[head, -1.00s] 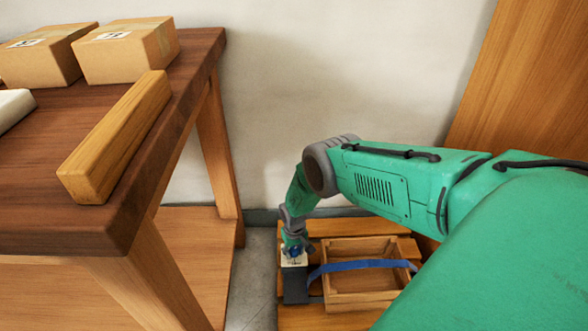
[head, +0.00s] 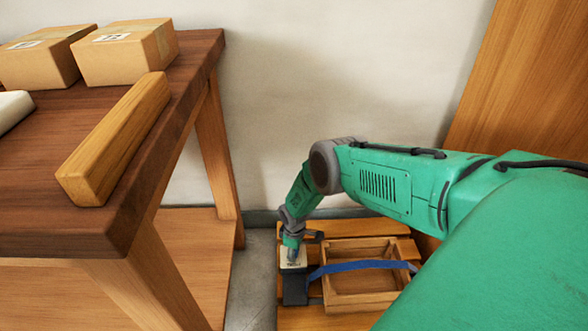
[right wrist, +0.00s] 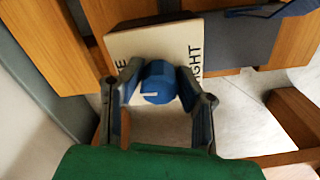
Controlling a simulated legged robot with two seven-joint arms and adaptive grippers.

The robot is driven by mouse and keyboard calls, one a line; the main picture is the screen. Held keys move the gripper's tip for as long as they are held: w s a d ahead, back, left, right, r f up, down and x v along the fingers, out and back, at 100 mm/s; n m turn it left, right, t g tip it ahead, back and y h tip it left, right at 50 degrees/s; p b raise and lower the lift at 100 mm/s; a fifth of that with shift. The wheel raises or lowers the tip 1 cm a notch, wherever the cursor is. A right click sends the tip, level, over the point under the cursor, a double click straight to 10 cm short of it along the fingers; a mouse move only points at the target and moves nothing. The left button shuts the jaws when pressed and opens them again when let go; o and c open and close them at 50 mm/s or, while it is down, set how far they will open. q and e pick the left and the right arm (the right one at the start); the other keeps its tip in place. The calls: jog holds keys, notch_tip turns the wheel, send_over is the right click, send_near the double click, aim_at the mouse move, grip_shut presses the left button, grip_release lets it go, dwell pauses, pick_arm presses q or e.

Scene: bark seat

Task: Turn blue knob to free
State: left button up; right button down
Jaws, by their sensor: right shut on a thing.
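The blue knob (right wrist: 158,83) sits on a pale plate (right wrist: 130,45) in the right wrist view. The plate carries dark letters: an "E" shows on the left and "GHT" on the right, the rest being covered. A white mark shows on the knob's lower left part. My right gripper (right wrist: 160,88) has a finger on each side of the knob and is shut on it. In the head view my right gripper (head: 293,250) is low over the pale plate (head: 293,264), and the knob is mostly hidden there. My left gripper is not in view.
A blue strap (head: 350,266) runs from a dark block (head: 295,290) across an open wooden box (head: 360,302) on wooden slats. A table (head: 120,215) with a wooden bar (head: 115,140) and cartons (head: 128,52) stands left. A wooden panel (head: 530,80) is at right.

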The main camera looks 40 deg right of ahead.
jog(key=shift+w+d+r+n, duration=0.1)
jog(key=shift+w+n, duration=0.15)
jog(key=shift+n, duration=0.15)
jog(key=c, duration=1.3)
grip_release()
jog(key=shift+o, duration=0.6)
jog(key=shift+s, duration=0.1)
notch_tip(320, 180, up, 12)
